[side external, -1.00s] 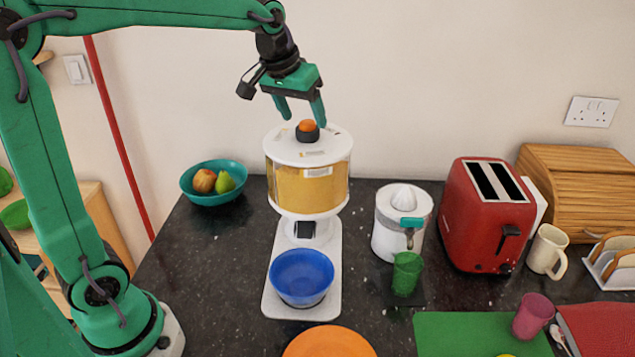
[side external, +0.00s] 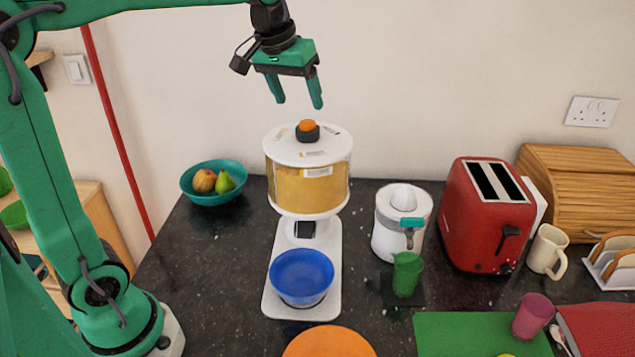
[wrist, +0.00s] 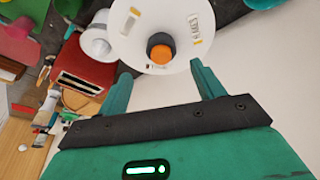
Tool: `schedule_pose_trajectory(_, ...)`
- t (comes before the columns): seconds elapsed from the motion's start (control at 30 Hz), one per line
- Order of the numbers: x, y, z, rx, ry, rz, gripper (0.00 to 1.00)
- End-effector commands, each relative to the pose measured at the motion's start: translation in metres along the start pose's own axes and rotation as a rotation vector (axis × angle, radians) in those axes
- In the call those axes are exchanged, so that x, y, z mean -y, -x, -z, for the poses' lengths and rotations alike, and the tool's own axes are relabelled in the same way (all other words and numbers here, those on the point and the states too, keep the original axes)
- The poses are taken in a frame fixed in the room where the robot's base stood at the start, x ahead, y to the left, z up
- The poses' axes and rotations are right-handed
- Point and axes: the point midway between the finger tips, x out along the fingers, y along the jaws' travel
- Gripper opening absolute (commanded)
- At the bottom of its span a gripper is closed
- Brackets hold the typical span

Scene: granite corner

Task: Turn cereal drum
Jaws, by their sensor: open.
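The cereal drum (side external: 300,188) is a clear cylinder of yellow-brown cereal with a white lid, standing on a white base. Its knob (side external: 307,131) is black with an orange top, at the middle of the lid. A blue bowl (side external: 302,275) stands on the base below the drum. My gripper (side external: 295,104) is open and empty, above the lid and apart from the knob. In the wrist view, the knob (wrist: 160,50) shows beyond the fingers, roughly between them, with the white lid (wrist: 187,12) around it.
A teal fruit bowl (side external: 212,196) stands left of the drum. A white juicer (side external: 388,235) and green cup (side external: 407,274) stand to its right, with a red toaster (side external: 485,220) further right. An orange plate (side external: 328,344) lies in front. The wall is close behind.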

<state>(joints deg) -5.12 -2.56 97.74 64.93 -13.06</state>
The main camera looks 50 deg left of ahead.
Motion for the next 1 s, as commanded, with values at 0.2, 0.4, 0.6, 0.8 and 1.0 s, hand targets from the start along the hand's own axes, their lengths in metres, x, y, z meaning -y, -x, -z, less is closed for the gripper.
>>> schedule_pose_trajectory(0.2, -0.003, -0.003, 0.014, 0.116, 0.161, 0.037, 0.67)
schedule_pose_trajectory(0.4, -0.005, -0.005, 0.025, 0.236, 0.339, 0.100, 0.67)
schedule_pose_trajectory(0.6, -0.005, -0.005, 0.030, 0.304, 0.446, 0.148, 0.67)
schedule_pose_trajectory(0.8, -0.005, -0.005, 0.031, 0.315, 0.465, 0.157, 0.67)
schedule_pose_trajectory(1.0, -0.005, -0.009, 0.029, 0.316, 0.463, 0.157, 0.67)
